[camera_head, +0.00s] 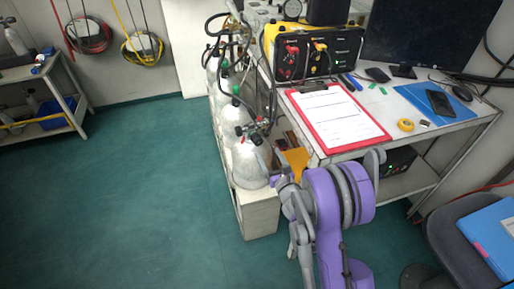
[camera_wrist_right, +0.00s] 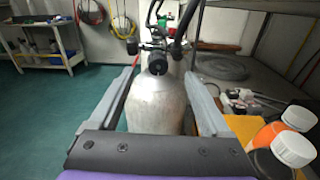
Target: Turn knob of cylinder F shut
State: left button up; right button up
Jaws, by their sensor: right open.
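Several silver gas cylinders stand in a row in a low white rack; no letter F is readable on any. The nearest cylinder (camera_head: 251,166) has its valve (camera_head: 254,131) and dark fittings on top. In the right wrist view this cylinder (camera_wrist_right: 157,105) stands upright ahead, with a round black knob (camera_wrist_right: 157,63) facing me at its neck. My right gripper (camera_head: 270,162) is beside the nearest cylinder, low by its shoulder. In the wrist view my right gripper (camera_wrist_right: 163,70) is open, its fingers either side of the cylinder in the picture and nothing held. My left gripper is not in view.
A workbench (camera_head: 455,137) with a red clipboard (camera_head: 338,117) and a black-and-yellow air panel (camera_head: 318,60) stands right of the cylinders. Dark hoses run above the valves. Orange bottles (camera_wrist_right: 285,130) are close on the right in the wrist view. The green floor (camera_head: 120,190) at left is clear.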

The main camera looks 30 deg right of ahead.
aim_at(259, 143)
jog(key=w, duration=0.3)
jog(key=w+d+f+n, duration=0.1)
jog(key=w, duration=0.3)
jog(key=w+f+n, duration=0.1)
jog(key=w, duration=0.2)
jog(key=shift+w+d+f, duration=0.15)
jog(key=shift+w+d, duration=0.15)
jog(key=shift+w, duration=0.05)
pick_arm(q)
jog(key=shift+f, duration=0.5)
pick_arm(e)
jog(key=shift+c, duration=0.3)
grip_shut()
